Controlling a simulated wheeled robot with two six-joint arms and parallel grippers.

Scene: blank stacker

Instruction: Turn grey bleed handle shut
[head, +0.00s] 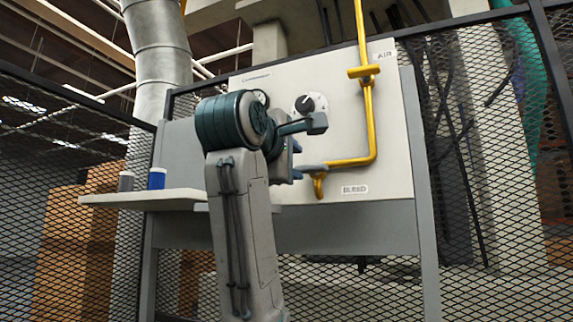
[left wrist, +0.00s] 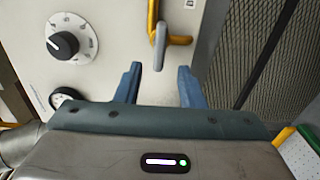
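The grey bleed handle (head: 310,167) sits on a yellow valve above the BLEED label (head: 354,189) on the pale panel. It points left, in line with the horizontal run of yellow pipe (head: 348,162). In the left wrist view the handle (left wrist: 160,48) points down towards the gap between my fingers. My left gripper (head: 297,160) is at the left of the handle; its two blue fingers (left wrist: 159,80) are open with nothing between them. The handle's tip looks just beyond the fingertips. My right gripper is not in view.
A black knob dial (head: 310,104) and a small gauge (left wrist: 62,97) are on the panel. Another yellow handle (head: 364,72) is higher on the pipe near the AIR label. A shelf (head: 130,200) holds two small cups (head: 157,179) at left. Mesh fencing flanks the panel.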

